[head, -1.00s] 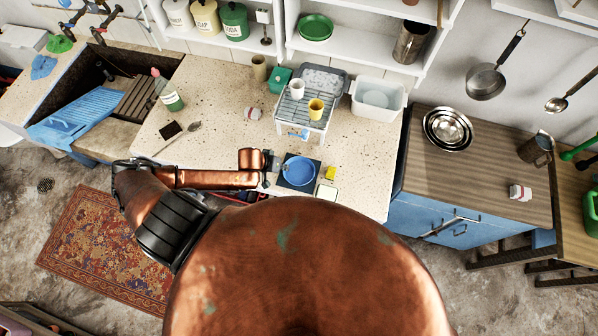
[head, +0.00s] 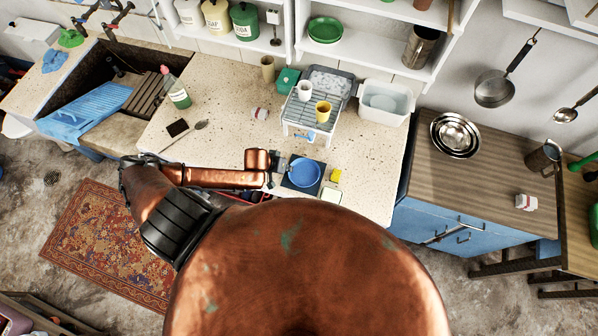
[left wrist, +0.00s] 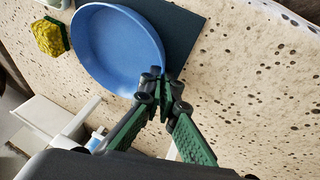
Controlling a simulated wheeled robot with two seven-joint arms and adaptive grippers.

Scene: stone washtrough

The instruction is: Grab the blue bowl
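The blue bowl (head: 305,173) sits upright on a dark square mat (head: 290,187) near the front edge of the speckled counter. It also fills the upper left of the left wrist view (left wrist: 115,45). My left gripper (head: 283,168) reaches in from the left to the bowl's left side. In the left wrist view its green-padded fingers (left wrist: 163,82) come close together at the bowl's rim and appear shut on it. The exact contact is small and partly hidden by the fingers. My right gripper is not in view.
A yellow sponge (head: 336,175) and a pale block (head: 330,194) lie right of the bowl. A white basin (head: 385,103) stands right of the rack. The counter left of the rack is mostly clear.

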